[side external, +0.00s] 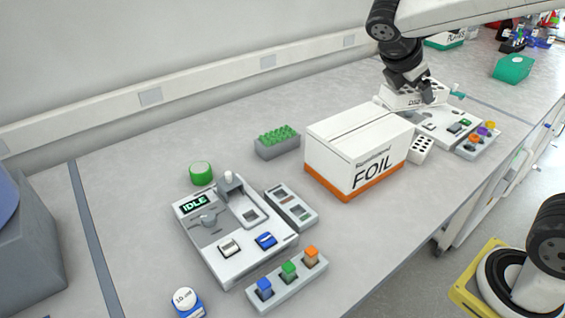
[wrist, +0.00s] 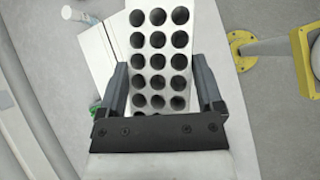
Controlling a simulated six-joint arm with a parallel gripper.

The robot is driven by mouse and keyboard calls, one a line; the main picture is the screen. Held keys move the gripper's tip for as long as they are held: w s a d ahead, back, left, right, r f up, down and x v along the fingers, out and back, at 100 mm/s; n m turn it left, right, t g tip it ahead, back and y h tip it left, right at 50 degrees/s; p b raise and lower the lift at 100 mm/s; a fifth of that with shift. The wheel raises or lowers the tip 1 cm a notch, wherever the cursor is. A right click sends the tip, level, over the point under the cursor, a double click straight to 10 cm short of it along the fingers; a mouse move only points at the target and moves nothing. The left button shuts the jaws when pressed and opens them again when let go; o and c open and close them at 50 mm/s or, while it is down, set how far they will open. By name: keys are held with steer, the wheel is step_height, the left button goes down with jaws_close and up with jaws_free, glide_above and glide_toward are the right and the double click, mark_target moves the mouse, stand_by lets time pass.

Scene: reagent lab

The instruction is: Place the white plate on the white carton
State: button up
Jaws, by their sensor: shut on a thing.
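My gripper (wrist: 162,95) is shut on the white plate (wrist: 148,50), a white block with rows of round dark holes. The holes face the wrist camera, and one finger is on each long side. In the side view, my gripper (side external: 427,94) is at the back right, behind the white carton, and partly covers the white shape under it. The white carton (side external: 345,150), marked FOIL with an orange base band, stands closed on the bench. Its pale top appears to show at the upper left of the wrist view (wrist: 92,38).
A white block with holes (side external: 422,149) shows beside the carton's right side. A console (side external: 235,235), grey rack (side external: 278,148) and green-capped item (side external: 201,173) stand left of the carton. Another console (side external: 440,125) is behind it. The bench edge is close on the right.

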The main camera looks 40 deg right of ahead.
steer(key=shift+s, duration=0.65)
steer(key=shift+f, duration=0.1)
steer(key=w+d+f, duration=0.2)
steer(key=w+f, duration=0.2)
steer(key=w, duration=0.5)
glide_above(362, 128)
steer(key=f, duration=0.4)
steer(key=shift+s+f, duration=0.2)
steer(key=shift+s, duration=0.15)
steer(key=shift+w+d+f, duration=0.1)
steer(key=shift+w+f, duration=0.3)
steer(key=shift+f, duration=0.05)
